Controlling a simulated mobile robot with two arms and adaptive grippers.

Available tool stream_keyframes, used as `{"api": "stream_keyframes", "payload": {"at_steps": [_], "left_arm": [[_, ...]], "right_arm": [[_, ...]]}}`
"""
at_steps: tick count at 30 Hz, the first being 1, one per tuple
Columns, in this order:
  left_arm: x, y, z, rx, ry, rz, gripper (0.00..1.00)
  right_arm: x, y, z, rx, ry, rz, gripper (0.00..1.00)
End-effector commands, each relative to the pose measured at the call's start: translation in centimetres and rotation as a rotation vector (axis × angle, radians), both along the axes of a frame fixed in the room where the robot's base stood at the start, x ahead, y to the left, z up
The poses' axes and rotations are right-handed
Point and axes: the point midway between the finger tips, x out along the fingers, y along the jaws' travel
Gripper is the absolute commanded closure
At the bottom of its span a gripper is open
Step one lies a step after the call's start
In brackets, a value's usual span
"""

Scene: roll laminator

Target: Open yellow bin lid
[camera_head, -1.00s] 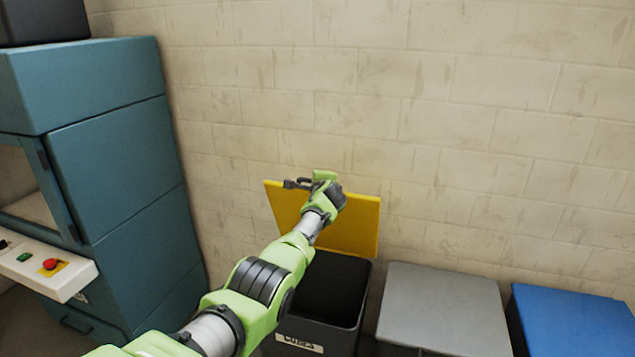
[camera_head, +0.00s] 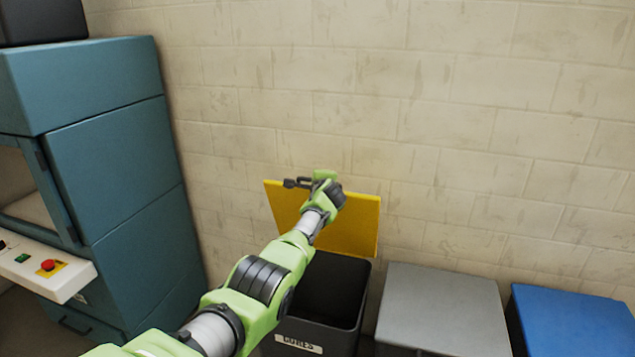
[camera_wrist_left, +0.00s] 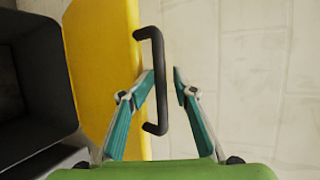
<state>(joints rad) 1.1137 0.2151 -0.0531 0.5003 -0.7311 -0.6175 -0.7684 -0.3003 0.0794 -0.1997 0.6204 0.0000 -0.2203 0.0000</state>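The yellow lid (camera_head: 358,222) stands raised, close to upright, at the back of a black bin (camera_head: 343,290) near the wall. The bin's mouth is uncovered and its visible inside looks empty. In the left wrist view the lid (camera_wrist_left: 98,60) shows at left with its black bar handle (camera_wrist_left: 162,85). My left gripper (camera_wrist_left: 165,76) has its fingers apart, with the handle between them and a gap to the right finger. Whether the left finger touches the handle is unclear. In the head view my left arm reaches over the bin to the lid. My right gripper is out of view.
A grey-lidded bin (camera_head: 440,305) and a blue-lidded bin (camera_head: 575,320) stand to the right, both closed. A teal machine (camera_head: 120,170) with a control panel (camera_head: 45,268) stands at left. A block wall (camera_head: 460,120) is close behind the lid.

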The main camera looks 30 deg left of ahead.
Motion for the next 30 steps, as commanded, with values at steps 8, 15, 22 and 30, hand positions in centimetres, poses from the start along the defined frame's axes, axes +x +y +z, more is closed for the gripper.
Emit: {"api": "stream_keyframes", "payload": {"at_steps": [8,15,22,30], "left_arm": [[-0.5,-0.5,0.1,0.000,0.000,0.001,0.73],[-2.0,-1.5,0.7,-0.002,-0.001,-0.001,0.73],[-3.9,-3.0,1.7,0.000,-0.002,-0.001,0.73],[-6.7,-5.2,3.0,0.000,-0.002,-0.002,0.73]], "right_arm": [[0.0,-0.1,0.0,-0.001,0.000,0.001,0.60],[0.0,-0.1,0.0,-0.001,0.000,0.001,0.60],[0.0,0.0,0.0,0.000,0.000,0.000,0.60],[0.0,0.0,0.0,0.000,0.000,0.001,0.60]]}}
